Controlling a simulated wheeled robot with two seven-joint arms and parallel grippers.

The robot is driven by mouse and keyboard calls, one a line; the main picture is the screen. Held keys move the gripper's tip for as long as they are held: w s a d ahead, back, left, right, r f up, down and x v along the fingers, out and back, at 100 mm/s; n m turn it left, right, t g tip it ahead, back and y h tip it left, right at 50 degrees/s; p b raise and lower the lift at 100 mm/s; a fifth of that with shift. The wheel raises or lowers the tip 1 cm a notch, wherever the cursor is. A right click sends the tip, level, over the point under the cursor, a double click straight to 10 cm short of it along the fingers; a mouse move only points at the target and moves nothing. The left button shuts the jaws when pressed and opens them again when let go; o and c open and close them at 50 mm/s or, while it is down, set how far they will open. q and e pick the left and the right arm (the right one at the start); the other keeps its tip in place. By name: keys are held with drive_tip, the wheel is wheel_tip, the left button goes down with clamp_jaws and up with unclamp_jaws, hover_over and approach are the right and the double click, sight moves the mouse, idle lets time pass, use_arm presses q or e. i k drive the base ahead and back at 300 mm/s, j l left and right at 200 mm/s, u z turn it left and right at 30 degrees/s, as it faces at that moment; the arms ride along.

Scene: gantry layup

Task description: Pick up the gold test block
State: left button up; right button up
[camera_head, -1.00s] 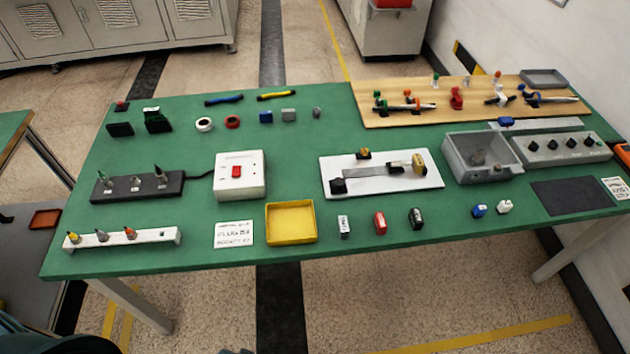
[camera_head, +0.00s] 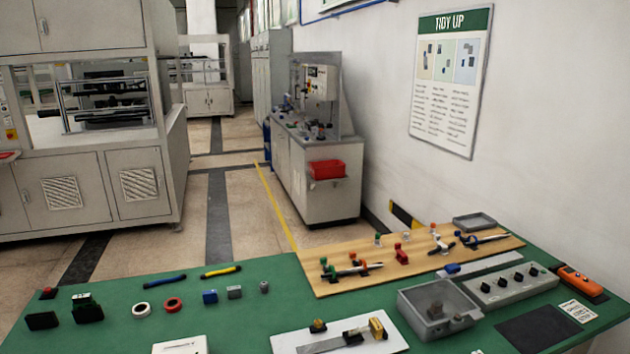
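A gold block (camera_head: 378,328) stands at the right end of a white plate (camera_head: 392,343) near the bottom of the head view. It is beside the end of a flat grey bar (camera_head: 322,345) on that plate. A smaller dark and gold piece (camera_head: 318,326) sits at the plate's back edge. I cannot tell for certain which of the two is the test block. The plate's front is cut off by the picture's lower edge. Neither of my grippers is in view.
The green table (camera_head: 240,320) carries a grey open box (camera_head: 410,302) right of the plate, a knob panel (camera_head: 512,287), and a wooden board (camera_head: 320,282) with small tools. Tape rings and small blocks lie to the left. A wall with a poster (camera_head: 450,85) bounds the right side.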

sight(377, 329)
drive_tip(key=k+l, duration=0.15)
drive_tip(key=l, duration=0.25)
drive_tip(key=k+l, duration=0.2)
drive_tip(key=l, duration=0.2)
drive_tip(key=k+l, duration=0.15)
drive_tip(key=l, duration=0.25)
drive_tip(key=k+l, duration=0.2)
drive_tip(key=l, duration=0.25)
drive_tip(key=u, duration=0.05)
